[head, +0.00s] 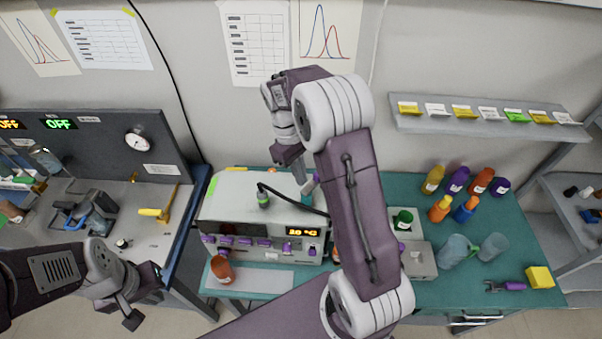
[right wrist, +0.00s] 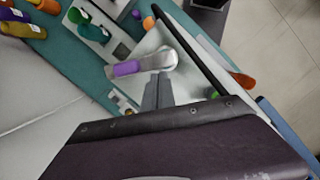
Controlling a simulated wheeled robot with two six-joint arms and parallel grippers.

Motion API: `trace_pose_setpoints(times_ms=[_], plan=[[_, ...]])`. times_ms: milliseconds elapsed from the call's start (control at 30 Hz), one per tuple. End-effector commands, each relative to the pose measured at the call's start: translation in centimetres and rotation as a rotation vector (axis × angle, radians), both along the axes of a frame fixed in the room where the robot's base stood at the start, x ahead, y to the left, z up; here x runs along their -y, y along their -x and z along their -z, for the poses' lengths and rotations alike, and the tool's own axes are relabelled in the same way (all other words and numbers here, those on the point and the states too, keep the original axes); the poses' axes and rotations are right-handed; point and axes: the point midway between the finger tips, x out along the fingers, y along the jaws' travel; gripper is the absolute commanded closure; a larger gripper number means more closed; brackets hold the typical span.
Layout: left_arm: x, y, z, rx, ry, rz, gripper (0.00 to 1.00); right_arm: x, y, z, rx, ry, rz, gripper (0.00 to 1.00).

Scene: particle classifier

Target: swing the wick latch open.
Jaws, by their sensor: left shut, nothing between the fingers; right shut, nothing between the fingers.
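The wick latch (right wrist: 160,62), a pale metal arm with a purple grip, lies just beyond my right gripper's fingertips in the right wrist view. My left gripper (head: 133,308) is shut and empty at the lower left, away from the classifier.
Several coloured bottles (head: 457,180) stand at the right of the teal bench.

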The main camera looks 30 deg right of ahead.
Motion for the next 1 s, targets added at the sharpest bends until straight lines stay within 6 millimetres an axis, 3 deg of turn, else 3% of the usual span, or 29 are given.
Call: trace_pose_setpoints(times_ms=[367, 567, 833, 1000], plan=[[0.0, 0.0, -0.1, 0.0, 0.0, 0.0, 1.0, 0.1, 0.3, 0.0, 0.0, 0.0, -0.006, 1.0], [0.0, 0.0, -0.1, 0.0, 0.0, 0.0, 1.0, 0.1, 1.3, 0.0, 0.0, 0.0, -0.136, 1.0], [0.0, 0.0, 0.0, 0.0, 0.0, 0.0, 1.0, 0.1, 1.2, 0.0, 0.0, 0.001, -0.135, 1.0], [0.0, 0.0, 0.7, 0.0, 0.0, 0.0, 1.0, -0.2, 0.6, -2.2, 0.007, 0.001, -0.136, 1.0]])
